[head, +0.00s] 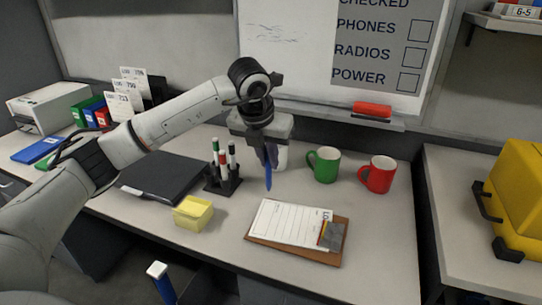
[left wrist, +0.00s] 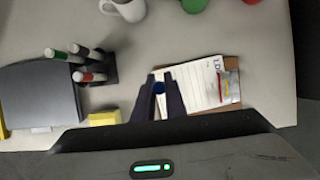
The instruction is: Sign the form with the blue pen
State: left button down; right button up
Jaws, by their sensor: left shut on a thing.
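The blue pen (head: 268,178) is held tip down in my left gripper (head: 268,152), above the desk just behind the clipboard. In the left wrist view the pen (left wrist: 158,88) shows end-on between the two dark fingers of my left gripper (left wrist: 160,80). The white form (head: 285,224) lies on the brown clipboard (head: 290,254), which is turned a little on the desk. The pen looks apart from the paper. The form (left wrist: 203,85) is right of the fingers in the left wrist view. My right gripper is not in view.
A marker holder (head: 222,184), yellow notes (head: 192,213) and a black folder (head: 165,176) are left of the clipboard. A green mug (head: 325,166) and a red mug (head: 378,175) stand behind it. A white mug (left wrist: 128,8) is near them. The desk right of the clipboard is clear.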

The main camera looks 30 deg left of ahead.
aim_at(267, 175)
pick_arm(q)
jog(key=shift+s+f+b, duration=0.1)
jog(key=shift+f+b, duration=0.35)
jog(key=shift+f, duration=0.4)
notch_tip(267, 175, down, 3)
jog(key=shift+r+b, duration=0.2)
jog(key=shift+b, duration=0.75)
jog(key=shift+f+b, duration=0.3)
jog(key=shift+f, duration=0.2)
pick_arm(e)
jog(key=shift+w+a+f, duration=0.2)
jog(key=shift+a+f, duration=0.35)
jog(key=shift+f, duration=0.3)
pick_arm(q)
jog(key=shift+f, duration=0.25)
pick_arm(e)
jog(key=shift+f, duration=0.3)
pick_arm(q)
jog(key=shift+f+b, duration=0.45)
jog(key=shift+b, duration=0.05)
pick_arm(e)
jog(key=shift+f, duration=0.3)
pick_arm(q)
jog(key=shift+s, duration=0.55)
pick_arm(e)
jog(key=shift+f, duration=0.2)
